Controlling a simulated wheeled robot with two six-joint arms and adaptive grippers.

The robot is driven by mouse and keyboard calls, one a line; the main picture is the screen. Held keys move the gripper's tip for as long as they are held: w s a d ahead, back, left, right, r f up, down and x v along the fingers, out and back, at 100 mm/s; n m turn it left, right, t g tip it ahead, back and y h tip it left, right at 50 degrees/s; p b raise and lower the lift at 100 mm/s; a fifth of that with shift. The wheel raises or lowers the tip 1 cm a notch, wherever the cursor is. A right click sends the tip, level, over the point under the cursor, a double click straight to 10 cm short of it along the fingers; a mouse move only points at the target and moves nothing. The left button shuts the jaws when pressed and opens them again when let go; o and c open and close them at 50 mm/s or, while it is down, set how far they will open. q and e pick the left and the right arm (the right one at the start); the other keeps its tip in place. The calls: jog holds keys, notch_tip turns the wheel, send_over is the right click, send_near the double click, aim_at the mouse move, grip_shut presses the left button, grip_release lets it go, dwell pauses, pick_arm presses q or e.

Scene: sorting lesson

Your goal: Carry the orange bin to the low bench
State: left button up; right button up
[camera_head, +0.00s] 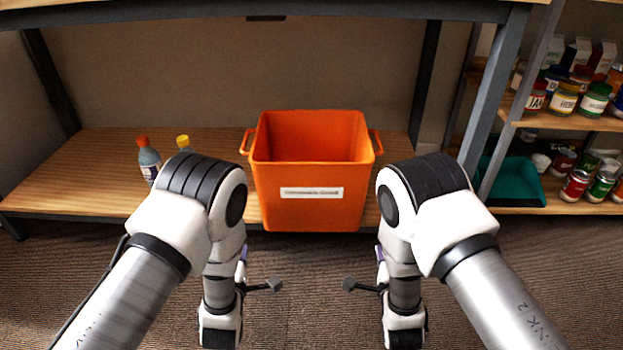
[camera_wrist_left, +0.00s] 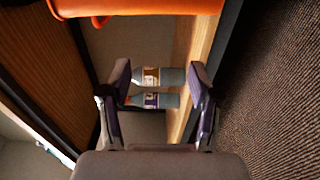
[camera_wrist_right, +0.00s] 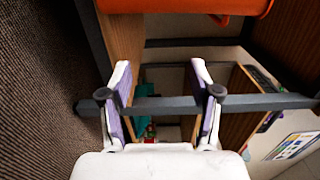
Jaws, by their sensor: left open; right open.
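The orange bin (camera_head: 312,205) stands upright at the front of the low wooden board (camera_head: 95,165) under a long table, with a pale label on its front and a handle on each side. It looks empty. Its underside edge shows at the top of the left wrist view (camera_wrist_left: 140,7) and right wrist view (camera_wrist_right: 185,6). My left gripper (camera_wrist_left: 160,75) is open and empty, below and left of the bin. My right gripper (camera_wrist_right: 160,75) is open and empty, below and right of it. Both are apart from the bin; my forearms partly hide them in the head view.
Two bottles, one red-capped (camera_head: 148,160) and one yellow-capped (camera_head: 183,143), stand on the board left of the bin. Shelves at the right hold jars (camera_head: 564,98), cans (camera_head: 575,186) and a teal tray (camera_head: 515,184). Table legs (camera_head: 492,95) flank the board. Carpet (camera_head: 310,310) in front is clear.

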pick_arm(q)
jog(key=shift+w, duration=0.15)
pick_arm(e)
jog(key=shift+w, duration=0.1)
pick_arm(q)
jog(key=w+d, duration=0.1)
jog(key=w, duration=1.2)
jog(key=shift+w+d, duration=0.2)
jog(key=shift+w, duration=0.2)
pick_arm(e)
jog(key=w+a, duration=0.1)
jog(key=w, duration=1.3)
jog(key=shift+a, duration=0.3)
pick_arm(q)
jog(key=shift+d, duration=0.1)
pick_arm(e)
jog(key=shift+s+a, duration=0.1)
jog(key=shift+a, duration=0.05)
pick_arm(q)
jog(key=shift+d, duration=0.3)
pick_arm(e)
jog(key=shift+a, duration=0.3)
jog(key=shift+r, duration=0.1)
